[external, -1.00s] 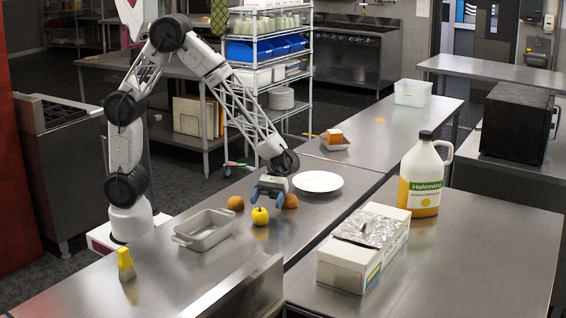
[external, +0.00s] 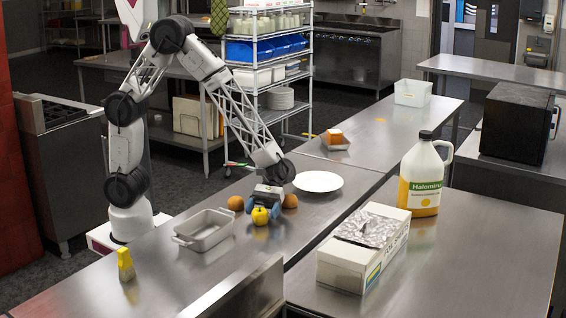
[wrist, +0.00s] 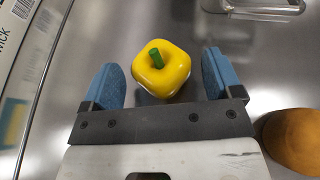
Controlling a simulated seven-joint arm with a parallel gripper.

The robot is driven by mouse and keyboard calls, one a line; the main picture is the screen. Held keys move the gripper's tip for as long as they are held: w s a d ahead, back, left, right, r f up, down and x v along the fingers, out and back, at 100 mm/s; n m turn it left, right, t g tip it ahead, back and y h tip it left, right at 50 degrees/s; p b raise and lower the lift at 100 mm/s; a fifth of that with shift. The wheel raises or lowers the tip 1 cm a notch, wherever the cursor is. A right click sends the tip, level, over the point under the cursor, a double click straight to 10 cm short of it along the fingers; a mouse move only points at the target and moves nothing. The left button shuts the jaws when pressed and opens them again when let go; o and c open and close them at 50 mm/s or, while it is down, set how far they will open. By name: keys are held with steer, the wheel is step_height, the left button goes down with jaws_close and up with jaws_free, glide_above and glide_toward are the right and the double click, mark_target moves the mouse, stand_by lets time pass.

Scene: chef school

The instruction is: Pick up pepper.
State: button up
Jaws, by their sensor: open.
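The yellow pepper (external: 260,216) with a green stem stands on the steel counter in the external view. In the wrist view the pepper (wrist: 161,68) sits between the blue fingertips, with a gap on each side. My gripper (external: 263,209) is low over the counter, right at the pepper, and partly behind it in the external view. In the wrist view my gripper (wrist: 163,80) is open and holds nothing.
A round brown item (external: 236,203) lies left of the pepper and another (external: 290,201) lies right of it, close to my gripper. A grey baking dish (external: 204,230) stands to the left. A white plate (external: 318,181) lies behind on the right.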

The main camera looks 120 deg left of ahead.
mark_target(259, 212)
steer(key=shift+x, duration=1.45)
steer(key=c, duration=1)
steer(key=shift+r, duration=4.95)
